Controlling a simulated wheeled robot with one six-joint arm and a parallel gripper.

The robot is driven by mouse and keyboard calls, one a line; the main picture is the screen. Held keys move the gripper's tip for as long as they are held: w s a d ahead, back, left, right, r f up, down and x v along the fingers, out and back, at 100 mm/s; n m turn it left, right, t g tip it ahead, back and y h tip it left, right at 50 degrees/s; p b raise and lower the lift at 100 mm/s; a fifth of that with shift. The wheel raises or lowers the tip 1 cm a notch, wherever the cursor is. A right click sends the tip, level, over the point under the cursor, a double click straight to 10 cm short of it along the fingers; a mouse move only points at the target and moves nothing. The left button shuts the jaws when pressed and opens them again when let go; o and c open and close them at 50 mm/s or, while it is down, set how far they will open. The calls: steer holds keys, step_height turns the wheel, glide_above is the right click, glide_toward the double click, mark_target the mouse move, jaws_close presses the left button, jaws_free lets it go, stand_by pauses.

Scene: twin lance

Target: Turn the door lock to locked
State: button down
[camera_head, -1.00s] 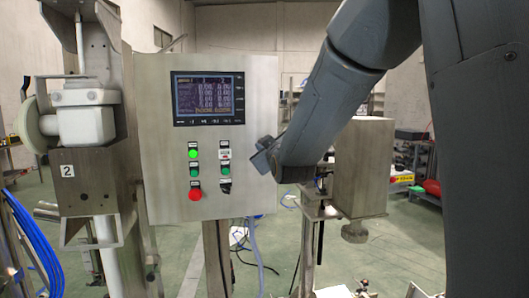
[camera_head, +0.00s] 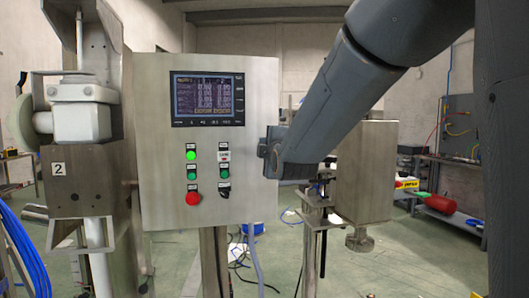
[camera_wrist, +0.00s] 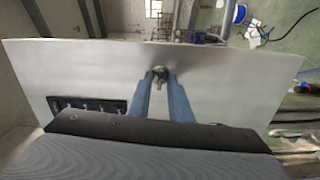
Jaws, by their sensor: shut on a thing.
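The door lock (camera_wrist: 160,69) is a small metal knob or key on a flat grey-white panel in the wrist view. My gripper (camera_wrist: 160,78) has its two long blue-grey fingers on either side of it, the tips closed against it. The lock's exact angle is hard to tell, as the fingers cover part of it. In the head view, my gripper (camera_head: 267,150) is at the right edge of the steel control cabinet (camera_head: 258,100). The lock itself is hidden there.
The cabinet front carries a screen (camera_head: 208,98), a lit green button (camera_head: 191,155) and a red button (camera_head: 192,198). A steel box on a stand (camera_head: 365,170) stands right of my gripper, behind my arm. A machine column (camera_head: 90,170) stands left of the cabinet.

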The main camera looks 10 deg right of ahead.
steer(key=shift+n, duration=0.6)
steer(key=c, duration=1.9)
jaws_free()
steer(key=shift+c, duration=0.2)
steer(key=shift+s, duration=0.1)
steer(key=s+b, duration=0.2)
steer(key=s, duration=0.5)
steer(key=shift+s, duration=0.3)
steer(key=shift+f, duration=0.15)
